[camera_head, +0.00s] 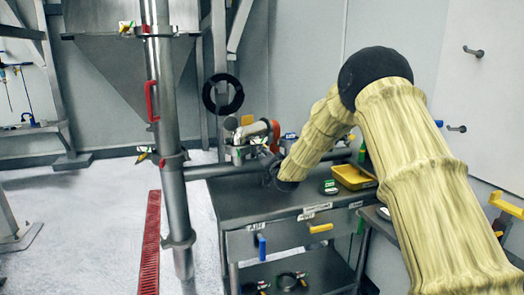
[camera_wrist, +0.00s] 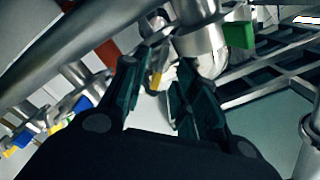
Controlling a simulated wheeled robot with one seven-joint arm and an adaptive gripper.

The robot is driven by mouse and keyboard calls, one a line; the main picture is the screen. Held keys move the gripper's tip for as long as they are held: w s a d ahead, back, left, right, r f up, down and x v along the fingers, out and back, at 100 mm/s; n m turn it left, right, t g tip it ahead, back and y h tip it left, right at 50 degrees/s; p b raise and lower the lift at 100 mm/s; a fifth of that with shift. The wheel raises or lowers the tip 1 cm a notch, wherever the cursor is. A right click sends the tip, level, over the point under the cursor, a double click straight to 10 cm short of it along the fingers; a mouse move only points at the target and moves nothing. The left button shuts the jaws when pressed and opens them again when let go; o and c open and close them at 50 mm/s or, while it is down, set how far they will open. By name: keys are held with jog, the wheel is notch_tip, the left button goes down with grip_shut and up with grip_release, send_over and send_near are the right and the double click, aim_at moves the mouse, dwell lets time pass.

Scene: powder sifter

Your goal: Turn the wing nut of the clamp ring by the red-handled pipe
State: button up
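The red handle (camera_head: 151,100) is fixed to an upright steel pipe (camera_head: 174,205) in the head view. A clamp ring (camera_head: 172,158) circles this pipe below the handle, with a small wing nut (camera_head: 144,153) at its left side. Another clamp ring (camera_head: 160,35) sits above the handle. My gripper (camera_head: 272,170) is a dark shape over the steel table, well right of this pipe. In the wrist view my gripper (camera_wrist: 158,80) has its two dark fingers apart. A small yellow-tipped part (camera_wrist: 156,79) shows between or beyond them; I cannot tell whether they touch it.
The steel table (camera_head: 238,202) carries pipe fittings (camera_head: 250,132) and a yellow tray (camera_head: 353,177). A horizontal pipe (camera_head: 212,169) runs beside it. The wrist view shows a green block (camera_wrist: 239,35) and steel tubes close around the fingers. White floor (camera_head: 95,220) is open at left.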

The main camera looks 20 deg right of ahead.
jog(key=shift+w+d+r+p, duration=0.15)
jog(key=shift+w+p, duration=0.15)
jog(key=shift+w, duration=1.95)
grip_shut()
jog(key=shift+d, duration=0.1)
